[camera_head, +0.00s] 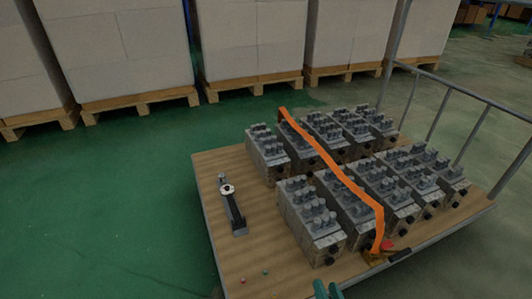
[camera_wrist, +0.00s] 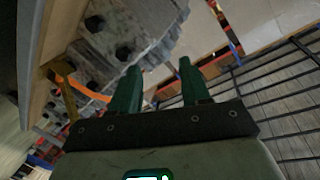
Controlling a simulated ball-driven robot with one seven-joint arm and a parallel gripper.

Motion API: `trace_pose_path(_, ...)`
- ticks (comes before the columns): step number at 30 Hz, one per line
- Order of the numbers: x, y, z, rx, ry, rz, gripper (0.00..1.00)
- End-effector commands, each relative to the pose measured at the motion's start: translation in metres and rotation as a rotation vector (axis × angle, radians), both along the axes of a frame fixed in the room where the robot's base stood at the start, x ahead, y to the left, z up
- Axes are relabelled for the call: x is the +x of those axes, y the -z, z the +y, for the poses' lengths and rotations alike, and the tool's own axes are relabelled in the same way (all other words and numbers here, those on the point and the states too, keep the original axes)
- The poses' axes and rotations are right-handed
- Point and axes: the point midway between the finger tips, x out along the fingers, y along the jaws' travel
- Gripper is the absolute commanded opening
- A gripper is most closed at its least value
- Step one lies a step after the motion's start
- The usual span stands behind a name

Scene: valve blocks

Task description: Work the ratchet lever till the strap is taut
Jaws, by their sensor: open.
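An orange strap (camera_head: 335,168) runs over the valve blocks (camera_head: 312,215) from the back to the front right of the cart. It bends a little along its length and drops at the front to the ratchet (camera_head: 376,257), which is yellow with a red part. A dark lever (camera_head: 400,254) sticks out to the right of the ratchet. My gripper (camera_head: 328,290) shows only its green fingertips at the bottom edge, in front of and left of the ratchet. In the wrist view my gripper (camera_wrist: 158,82) is open with nothing between its fingers. An orange strap piece (camera_wrist: 68,98) shows there at left.
The valve blocks stand in rows on the wooden cart deck (camera_head: 255,255). A dark tool with a round dial (camera_head: 232,205) lies on the deck at left. A metal rail (camera_head: 455,88) runs along the right side. Wrapped pallets (camera_head: 250,45) stand behind; the green floor (camera_head: 100,200) at left is clear.

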Motion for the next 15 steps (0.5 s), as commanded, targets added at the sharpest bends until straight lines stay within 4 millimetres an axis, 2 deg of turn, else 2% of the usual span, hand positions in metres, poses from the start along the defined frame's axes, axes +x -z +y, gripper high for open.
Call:
trace_pose_path(4,-0.022,-0.004,0.014,-0.089,-0.182,0.144,0.46)
trace_pose_path(8,-0.051,-0.002,0.014,-0.182,-0.302,0.305,0.46)
trace_pose_path(11,-0.079,0.0,0.004,-0.254,-0.361,0.449,0.46)
trace_pose_path(15,-0.126,-0.002,-0.021,-0.348,-0.396,0.676,0.46)
